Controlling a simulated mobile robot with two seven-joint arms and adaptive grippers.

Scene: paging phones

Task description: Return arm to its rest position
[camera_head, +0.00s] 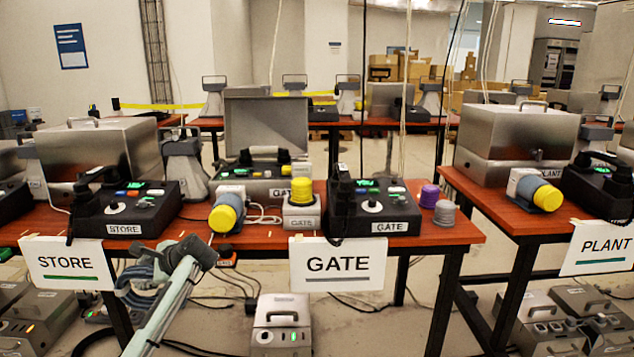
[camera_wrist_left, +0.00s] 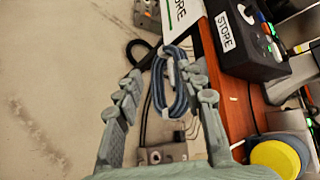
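My left gripper (camera_head: 200,250) is in front of the near edge of the middle table, between the STORE sign (camera_head: 66,262) and the GATE sign (camera_head: 338,264). In the head view the coil (camera_head: 138,284) hangs left of the gripper, partly behind my left arm. My right gripper is not in view.
The STORE phone base (camera_head: 124,228), GATE phone base (camera_head: 372,228) and yellow-capped units (camera_head: 224,218) stand on the wooden table (camera_head: 455,228). A metal box (camera_head: 281,312) and loose cables lie on the floor below. The PLANT table (camera_head: 500,199) stands to the right across a gap.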

